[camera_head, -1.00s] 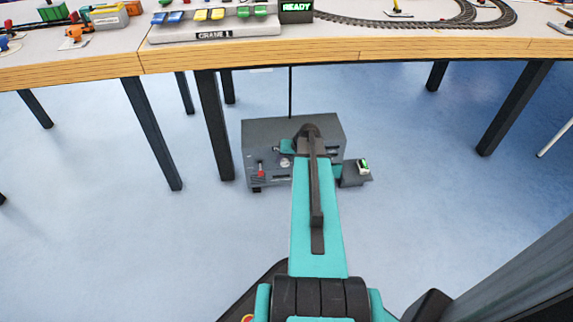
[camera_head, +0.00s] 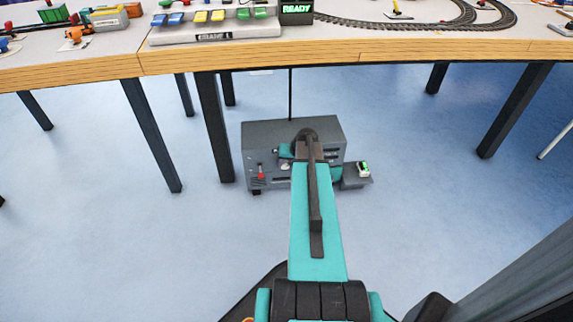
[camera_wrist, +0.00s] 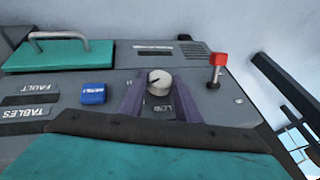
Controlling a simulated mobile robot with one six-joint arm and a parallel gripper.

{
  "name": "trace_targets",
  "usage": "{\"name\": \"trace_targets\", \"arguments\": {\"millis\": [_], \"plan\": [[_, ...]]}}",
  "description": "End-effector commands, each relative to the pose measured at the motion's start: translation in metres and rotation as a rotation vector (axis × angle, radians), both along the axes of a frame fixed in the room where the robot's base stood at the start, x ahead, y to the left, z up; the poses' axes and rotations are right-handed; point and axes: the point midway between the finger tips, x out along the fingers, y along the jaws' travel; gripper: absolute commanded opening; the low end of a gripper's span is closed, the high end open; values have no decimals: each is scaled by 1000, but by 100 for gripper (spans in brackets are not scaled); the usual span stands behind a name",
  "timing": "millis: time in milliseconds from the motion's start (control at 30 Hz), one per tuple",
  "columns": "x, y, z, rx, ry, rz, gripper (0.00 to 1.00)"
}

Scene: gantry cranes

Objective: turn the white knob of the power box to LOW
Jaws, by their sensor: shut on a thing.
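The white knob (camera_wrist: 159,82) is on the grey face of the power box (camera_wrist: 215,110) in the wrist view. My gripper (camera_wrist: 159,92) has its two purple fingers on either side of the knob and is shut on it. A dark pointer mark shows on the knob, toward its upper left in this view. A dark label lies just below the knob, upside down and partly hidden; I cannot read it surely. In the head view the power box (camera_head: 262,132) stands on the floor under the table, and my arm hides part of its front.
A red-topped lever (camera_wrist: 217,62) stands right of the knob and a blue button (camera_wrist: 93,93) left of it. A teal cover with a handle (camera_wrist: 60,54) is farther left. Dark table legs (camera_head: 213,130) stand near the box. The table (camera_head: 330,58) is above; open floor lies around.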

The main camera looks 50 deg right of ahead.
Motion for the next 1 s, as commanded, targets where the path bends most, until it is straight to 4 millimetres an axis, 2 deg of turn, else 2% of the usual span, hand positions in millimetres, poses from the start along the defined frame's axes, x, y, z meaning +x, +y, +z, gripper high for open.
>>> {"name": "trace_targets", "arguments": {"millis": [367,1000], "plan": [[2,2,3,-53,44,3,8],[7,7,3,-294,245,4,8]]}}
